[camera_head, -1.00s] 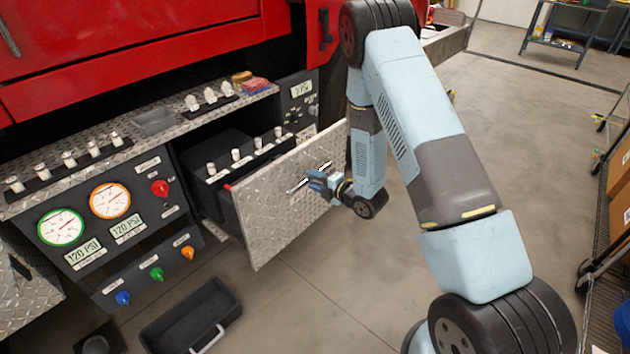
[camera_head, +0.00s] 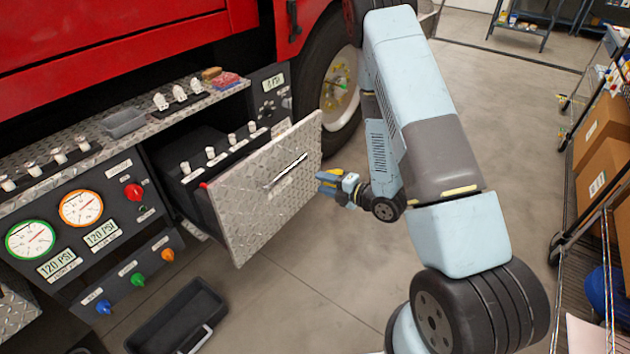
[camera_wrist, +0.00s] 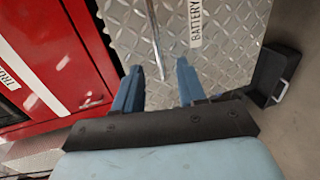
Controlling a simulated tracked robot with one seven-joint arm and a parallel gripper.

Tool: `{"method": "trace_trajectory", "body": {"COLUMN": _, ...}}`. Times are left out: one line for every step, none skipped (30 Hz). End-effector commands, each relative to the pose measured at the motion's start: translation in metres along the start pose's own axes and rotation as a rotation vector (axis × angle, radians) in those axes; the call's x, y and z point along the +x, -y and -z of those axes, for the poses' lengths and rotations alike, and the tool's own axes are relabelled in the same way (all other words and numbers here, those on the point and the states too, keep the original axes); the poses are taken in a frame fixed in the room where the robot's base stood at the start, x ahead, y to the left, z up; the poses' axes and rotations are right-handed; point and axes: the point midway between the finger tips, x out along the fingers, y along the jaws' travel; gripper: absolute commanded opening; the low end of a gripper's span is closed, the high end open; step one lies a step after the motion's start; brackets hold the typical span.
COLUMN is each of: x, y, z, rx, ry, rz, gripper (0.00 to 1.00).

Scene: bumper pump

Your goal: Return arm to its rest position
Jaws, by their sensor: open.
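My gripper (camera_head: 328,183) is open and empty, with its two blue fingers apart. In the head view it is just right of the open drawer's diamond-plate front (camera_head: 250,205), clear of the drawer handle (camera_head: 288,170). In the wrist view my fingers (camera_wrist: 157,88) point at the diamond-plate front (camera_wrist: 235,50), which carries a "BATTERY" label. The bar handle (camera_wrist: 153,35) lies beyond the fingertips and between them, apart from them.
The drawer stands pulled out from the red truck (camera_head: 130,30), holding several white-capped items. A black bin (camera_head: 178,318) with a handle sits on the floor below. A shelf cart with cardboard boxes (camera_head: 600,145) is at the right. Open floor lies between drawer and cart.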

Motion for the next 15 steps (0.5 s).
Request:
{"method": "trace_trajectory", "body": {"x": -0.0035, "y": 0.0000, "z": 0.0000, "rx": 0.001, "ry": 0.001, "rz": 0.000, "gripper": 0.41}}
{"method": "trace_trajectory", "body": {"x": -0.0048, "y": 0.0000, "z": 0.0002, "rx": 0.001, "ry": 0.001, "rz": 0.000, "gripper": 0.41}}
{"method": "trace_trajectory", "body": {"x": -0.0060, "y": 0.0000, "z": 0.0004, "rx": 0.001, "ry": 0.000, "rz": 0.000, "gripper": 0.41}}
{"method": "trace_trajectory", "body": {"x": -0.0066, "y": 0.0000, "z": 0.0005, "rx": 0.001, "ry": 0.000, "rz": 0.000, "gripper": 0.41}}
{"method": "trace_trajectory", "body": {"x": -0.0070, "y": -0.0001, "z": 0.0006, "rx": 0.001, "ry": 0.000, "rz": 0.000, "gripper": 0.41}}
{"method": "trace_trajectory", "body": {"x": -0.0073, "y": -0.0001, "z": 0.0006, "rx": 0.001, "ry": -0.001, "rz": 0.000, "gripper": 0.41}}
{"method": "trace_trajectory", "body": {"x": -0.0073, "y": -0.0001, "z": 0.0006, "rx": 0.001, "ry": -0.001, "rz": 0.000, "gripper": 0.41}}
{"method": "trace_trajectory", "body": {"x": -0.0073, "y": -0.0001, "z": 0.0006, "rx": 0.001, "ry": -0.001, "rz": 0.000, "gripper": 0.41}}
{"method": "trace_trajectory", "body": {"x": -0.0072, "y": -0.0001, "z": 0.0006, "rx": 0.001, "ry": -0.001, "rz": 0.000, "gripper": 0.41}}
{"method": "trace_trajectory", "body": {"x": -0.0072, "y": -0.0001, "z": 0.0006, "rx": 0.001, "ry": -0.001, "rz": 0.000, "gripper": 0.41}}
{"method": "trace_trajectory", "body": {"x": -0.0072, "y": -0.0001, "z": 0.0006, "rx": 0.001, "ry": -0.001, "rz": 0.000, "gripper": 0.41}}
{"method": "trace_trajectory", "body": {"x": -0.0071, "y": -0.0001, "z": 0.0006, "rx": 0.001, "ry": -0.001, "rz": 0.000, "gripper": 0.41}}
{"method": "trace_trajectory", "body": {"x": -0.0071, "y": 0.0000, "z": 0.0005, "rx": 0.001, "ry": -0.001, "rz": 0.000, "gripper": 0.41}}
{"method": "trace_trajectory", "body": {"x": -0.0071, "y": -0.0001, "z": 0.0006, "rx": 0.001, "ry": -0.001, "rz": 0.000, "gripper": 0.41}}
{"method": "trace_trajectory", "body": {"x": -0.0071, "y": 0.0000, "z": 0.0005, "rx": 0.001, "ry": -0.001, "rz": 0.000, "gripper": 0.41}}
